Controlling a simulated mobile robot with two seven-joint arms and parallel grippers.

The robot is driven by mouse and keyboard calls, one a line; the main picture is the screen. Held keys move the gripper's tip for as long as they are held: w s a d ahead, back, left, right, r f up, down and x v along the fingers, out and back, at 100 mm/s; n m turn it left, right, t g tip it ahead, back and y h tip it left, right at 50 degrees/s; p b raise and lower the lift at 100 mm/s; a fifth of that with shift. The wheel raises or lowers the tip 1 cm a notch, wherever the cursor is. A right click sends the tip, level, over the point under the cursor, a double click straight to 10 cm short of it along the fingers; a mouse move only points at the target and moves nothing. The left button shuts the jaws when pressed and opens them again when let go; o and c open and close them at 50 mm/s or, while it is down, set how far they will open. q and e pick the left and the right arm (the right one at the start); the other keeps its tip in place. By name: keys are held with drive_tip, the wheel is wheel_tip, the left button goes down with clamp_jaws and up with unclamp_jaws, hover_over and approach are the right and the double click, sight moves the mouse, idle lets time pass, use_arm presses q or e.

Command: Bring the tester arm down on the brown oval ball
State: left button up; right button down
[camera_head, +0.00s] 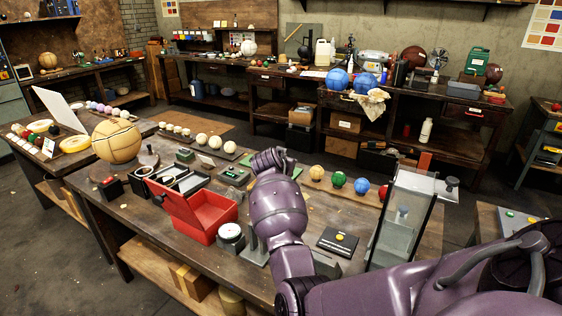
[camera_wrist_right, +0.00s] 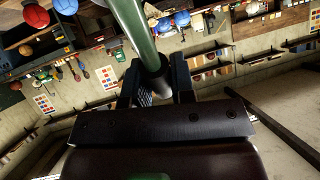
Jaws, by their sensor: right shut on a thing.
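In the right wrist view, my right gripper (camera_wrist_right: 156,84) is shut on the dark grip at the end of a green bar (camera_wrist_right: 134,24), which looks like the tester arm. In the head view, my purple right arm reaches over the front bench and hides the gripper and most of the tester. A grey upright metal part (camera_head: 254,244) shows just left of the arm. I cannot make out an oval brown ball at the tester; the arm may hide it. A brown ball (camera_head: 413,57) sits on the back bench. My left gripper is not in view.
On the front bench (camera_head: 105,212), an open red box (camera_head: 204,211) and a round gauge (camera_head: 231,236) stand left of my arm. Small coloured balls (camera_head: 339,179) line the back.

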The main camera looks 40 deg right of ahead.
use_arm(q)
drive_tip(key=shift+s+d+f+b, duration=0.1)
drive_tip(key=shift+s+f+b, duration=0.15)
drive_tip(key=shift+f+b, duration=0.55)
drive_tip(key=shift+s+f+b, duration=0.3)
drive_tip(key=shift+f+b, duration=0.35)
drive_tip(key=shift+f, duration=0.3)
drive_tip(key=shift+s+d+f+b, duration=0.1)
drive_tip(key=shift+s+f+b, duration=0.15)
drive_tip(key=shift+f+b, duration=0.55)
use_arm(e)
drive_tip(key=shift+w+d+f+m+g+y, duration=0.25)
drive_tip(key=shift+d+f+g+y, duration=0.8)
drive_tip(key=shift+f, duration=1.55)
drive_tip(key=shift+w+d+f+m+g+y, duration=0.1)
drive_tip(key=shift+w+d+f+g+y, duration=0.4)
drive_tip(key=shift+f+y, duration=1.65)
drive_tip(key=shift+w+d+f+m+g+y, duration=0.2)
drive_tip(key=shift+d+f+g+y, duration=0.5)
drive_tip(key=shift+f, duration=2.3)
